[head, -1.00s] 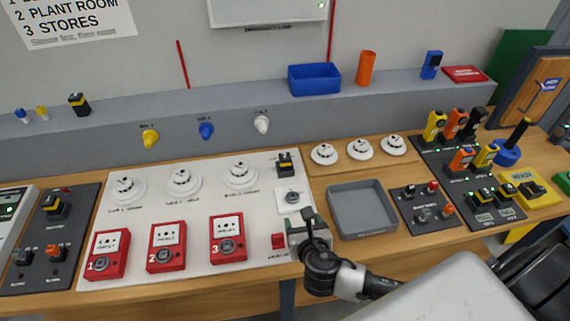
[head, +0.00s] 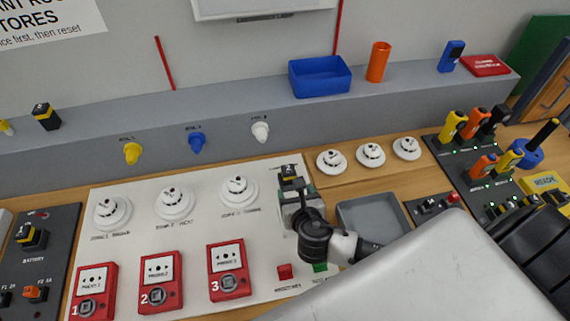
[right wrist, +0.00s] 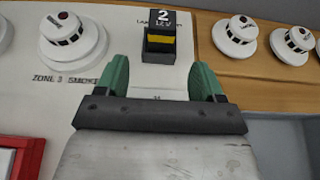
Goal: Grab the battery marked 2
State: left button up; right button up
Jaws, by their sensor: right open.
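The battery marked 2 (head: 289,173) is a black block with a yellow band, standing at the upper right of the white panel. In the right wrist view the battery (right wrist: 162,36) stands upright with its white "2" facing me. My right gripper (head: 297,193) is just in front of it on the near side. Its green fingers (right wrist: 160,78) are open and empty, one to each side of the battery's line and still short of it. The gripper partly hides the panel just in front of the battery. My left gripper is not in view.
A smoke detector (right wrist: 72,40) is left of the battery, and several more stand to the right. A grey tray (head: 404,208) lies right of my gripper. Red call points (head: 229,270) line the panel's front. Another black-and-yellow battery (head: 32,237) sits at far left.

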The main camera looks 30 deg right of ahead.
aim_at(290, 175)
jog(key=x, duration=0.4)
jog(key=shift+r+p, duration=0.15)
jog(key=shift+p, duration=0.15)
jog(key=w, duration=0.1)
jog(key=w+d+p, duration=0.1)
jog(key=w, duration=0.2)
jog(key=shift+w+d+f, duration=0.15)
jog(key=shift+f, duration=0.15)
jog(key=shift+w+d+f, duration=0.1)
jog(key=shift+w+f, duration=0.15)
jog(key=shift+w, duration=0.2)
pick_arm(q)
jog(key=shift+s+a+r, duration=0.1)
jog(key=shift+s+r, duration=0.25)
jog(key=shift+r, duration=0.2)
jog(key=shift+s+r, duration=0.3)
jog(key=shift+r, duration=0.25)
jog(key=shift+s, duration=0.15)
pick_arm(e)
jog(key=shift+c, duration=0.3)
jog(key=shift+c, duration=1.3)
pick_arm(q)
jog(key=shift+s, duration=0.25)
pick_arm(e)
jog(key=c, duration=0.9)
jog(key=shift+o, duration=0.2)
jog(key=shift+r, duration=0.1)
